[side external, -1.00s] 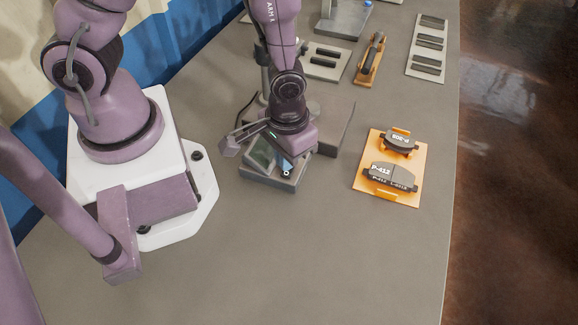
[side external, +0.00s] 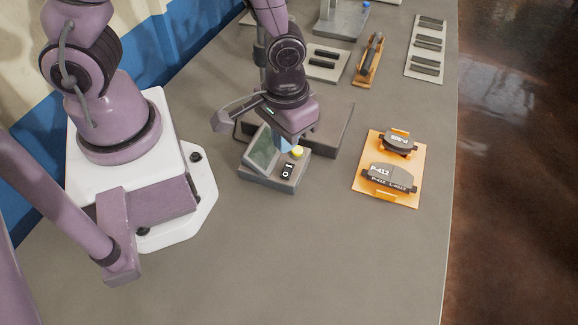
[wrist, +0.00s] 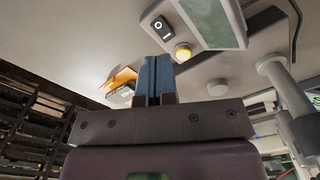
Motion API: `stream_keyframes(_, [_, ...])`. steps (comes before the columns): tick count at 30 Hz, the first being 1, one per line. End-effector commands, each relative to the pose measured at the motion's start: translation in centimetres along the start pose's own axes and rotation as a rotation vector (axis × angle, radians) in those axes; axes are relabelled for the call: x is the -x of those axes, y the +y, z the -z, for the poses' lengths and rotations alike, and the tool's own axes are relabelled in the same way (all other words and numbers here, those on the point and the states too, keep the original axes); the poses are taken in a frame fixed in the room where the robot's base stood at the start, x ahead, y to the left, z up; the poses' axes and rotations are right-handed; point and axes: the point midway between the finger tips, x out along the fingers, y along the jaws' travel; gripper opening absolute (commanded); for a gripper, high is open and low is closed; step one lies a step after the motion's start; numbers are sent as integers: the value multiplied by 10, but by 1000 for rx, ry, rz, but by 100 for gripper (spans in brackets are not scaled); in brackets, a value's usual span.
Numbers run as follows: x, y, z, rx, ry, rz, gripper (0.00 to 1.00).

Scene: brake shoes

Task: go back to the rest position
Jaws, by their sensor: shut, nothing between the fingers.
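My gripper (side external: 286,146) is above a small grey control box (side external: 262,178) with a tilted screen, a yellow button (side external: 297,152) and a black rocker switch (side external: 287,170). Its blue fingers are together with nothing between them, apart from the box as far as I can tell. In the wrist view the shut fingers (wrist: 153,75) stand in the middle, with the yellow button (wrist: 183,53), the switch (wrist: 162,27) and the screen (wrist: 212,20) beyond them.
An orange tray (side external: 414,168) with two dark brake pads (side external: 390,177) lies to the right. A larger grey block (side external: 335,125) sits behind the box. Pale trays with dark strips (side external: 427,48) and a wooden holder (side external: 368,62) are at the back. The front table is clear.

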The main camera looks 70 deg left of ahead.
Motion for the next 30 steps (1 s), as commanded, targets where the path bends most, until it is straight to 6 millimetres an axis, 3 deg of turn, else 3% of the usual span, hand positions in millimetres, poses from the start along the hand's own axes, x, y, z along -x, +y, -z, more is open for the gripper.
stream_keyframes(5, [0, -6, -9, -82, -53, 30, 0])
stream_keyframes(8, [16, -11, -16, -179, -92, 43, 0])
stream_keyframes(17, [102, -30, -10, -323, 9, -11, 0])
stream_keyframes(24, [180, -58, -16, -353, 212, -46, 0])
stream_keyframes(30, [224, -77, -24, -299, 399, -60, 0])
